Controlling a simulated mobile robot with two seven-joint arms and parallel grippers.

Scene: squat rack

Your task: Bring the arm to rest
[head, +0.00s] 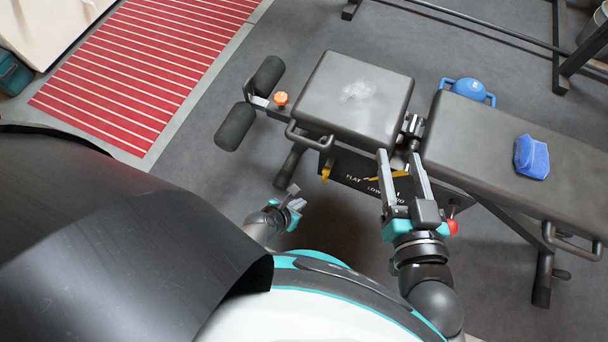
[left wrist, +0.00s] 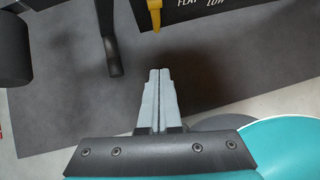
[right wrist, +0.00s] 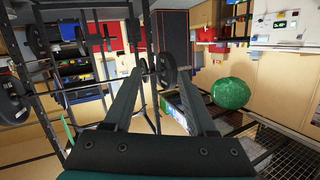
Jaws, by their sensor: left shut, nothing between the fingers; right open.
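My left gripper (head: 294,194) is low in the head view, close to my body and short of the bench. In the left wrist view its two fingers (left wrist: 158,100) are pressed together with nothing between them. My right gripper (head: 402,170) is raised in front of the bench, with its fingers pointing up in the head view. In the right wrist view its fingers (right wrist: 165,95) stand wide apart and empty, facing out into the room.
A weight bench with a seat pad (head: 325,95) and a longer pad (head: 575,170) stands before me. A blue cloth (head: 531,157) lies on the longer pad. A blue kettlebell (head: 468,89) is behind the bench. A red striped mat (head: 150,70) is at the left.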

